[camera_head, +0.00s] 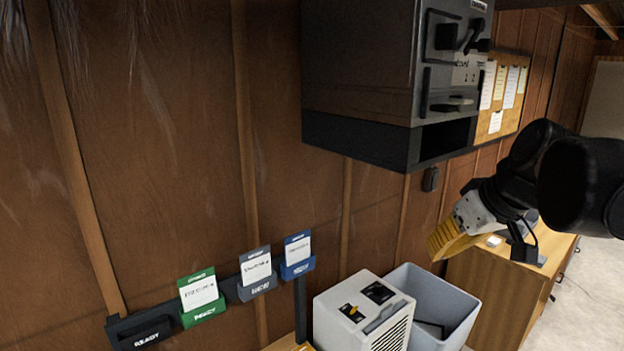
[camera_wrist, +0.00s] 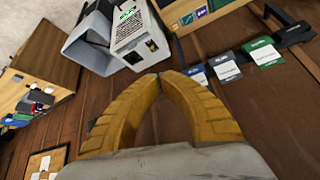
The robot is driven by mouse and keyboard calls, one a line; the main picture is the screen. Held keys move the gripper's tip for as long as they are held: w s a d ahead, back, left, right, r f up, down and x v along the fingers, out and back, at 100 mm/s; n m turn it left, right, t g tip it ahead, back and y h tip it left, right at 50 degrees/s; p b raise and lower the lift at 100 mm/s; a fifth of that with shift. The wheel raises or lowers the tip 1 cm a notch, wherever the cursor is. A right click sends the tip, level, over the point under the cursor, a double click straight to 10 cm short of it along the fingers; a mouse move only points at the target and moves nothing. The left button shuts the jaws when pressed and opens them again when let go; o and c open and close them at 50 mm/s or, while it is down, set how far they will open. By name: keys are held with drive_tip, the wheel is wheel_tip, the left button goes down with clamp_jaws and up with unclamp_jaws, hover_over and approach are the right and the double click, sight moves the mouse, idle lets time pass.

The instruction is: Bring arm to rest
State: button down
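My arm comes in from the right in the head view. My gripper (camera_head: 438,246) has yellow fingers that point down and left, in front of the wooden cabinet and above the grey bin. In the wrist view the two ribbed yellow fingers of my gripper (camera_wrist: 159,78) curve together and their tips meet. I see nothing held between them. The fingers appear apart from everything around them.
A white boxy unit (camera_head: 362,312) stands beside a grey bin (camera_head: 437,302). A wooden cabinet (camera_head: 497,287) is at right. A dark wall-mounted unit (camera_head: 362,60) hangs above. A rack (camera_head: 228,291) holds green, grey and blue card holders. Pale floor (camera_head: 585,295) lies open at right.

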drive_tip(key=s+a+f+m+h+b, duration=0.1)
drive_tip(key=s+f+b, duration=0.4)
drive_tip(key=f, duration=0.7)
drive_tip(key=s+a+f+m+b, duration=0.1)
drive_tip(key=s+f+b, duration=0.4)
drive_tip(key=f, duration=0.8)
drive_tip(key=s+a+f+m+t+h+b, duration=0.1)
drive_tip(key=s+f+b, duration=0.3)
drive_tip(key=f+b, duration=0.5)
wheel_tip(320, 180, down, 4)
drive_tip(key=shift+s+a+r+m+h, duration=0.15)
drive_tip(key=shift+s+a+m+h, duration=0.15)
drive_tip(key=shift+s+a, duration=0.1)
